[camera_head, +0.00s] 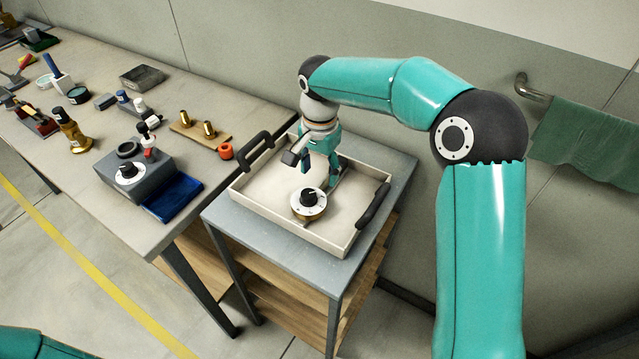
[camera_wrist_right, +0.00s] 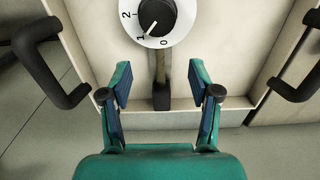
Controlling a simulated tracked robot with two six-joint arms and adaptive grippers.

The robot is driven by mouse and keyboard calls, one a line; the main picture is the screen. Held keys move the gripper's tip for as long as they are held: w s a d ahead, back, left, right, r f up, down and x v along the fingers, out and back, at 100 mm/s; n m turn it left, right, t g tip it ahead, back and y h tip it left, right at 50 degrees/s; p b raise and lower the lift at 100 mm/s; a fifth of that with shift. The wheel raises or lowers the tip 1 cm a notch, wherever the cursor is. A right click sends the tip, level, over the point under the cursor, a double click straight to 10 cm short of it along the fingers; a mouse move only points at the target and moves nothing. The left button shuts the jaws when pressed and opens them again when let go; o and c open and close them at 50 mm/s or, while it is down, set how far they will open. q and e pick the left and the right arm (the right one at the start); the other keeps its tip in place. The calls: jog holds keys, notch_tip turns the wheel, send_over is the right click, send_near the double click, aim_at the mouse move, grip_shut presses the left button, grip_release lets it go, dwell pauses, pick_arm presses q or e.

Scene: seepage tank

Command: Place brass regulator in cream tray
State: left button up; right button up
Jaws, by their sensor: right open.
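The brass regulator (camera_head: 309,201) has a white numbered dial with a black knob and a brass body. It sits dial-up inside the cream tray (camera_head: 275,219), close to the tray's front wall. In the right wrist view the dial (camera_wrist_right: 157,18) is at the top, and a brass stem (camera_wrist_right: 160,68) with a dark end runs down from it. My right gripper (camera_wrist_right: 160,84) is open, its fingers on either side of the stem with gaps showing. In the head view the right gripper (camera_head: 318,162) is over the tray, behind the regulator. My left gripper is out of view.
The tray has black handles and stands on a grey-topped cart (camera_head: 255,240). A long bench (camera_head: 215,95) at left holds a grey dial box (camera_head: 135,172), a blue tray (camera_head: 172,197), brass fittings and several tools. A green towel (camera_head: 590,145) hangs on the right wall.

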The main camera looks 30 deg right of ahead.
aim_at(319, 190)
notch_tip(319, 190, up, 5)
jog(key=shift+r, duration=0.2)
jog(key=shift+f, duration=0.1)
dwell(0.4)
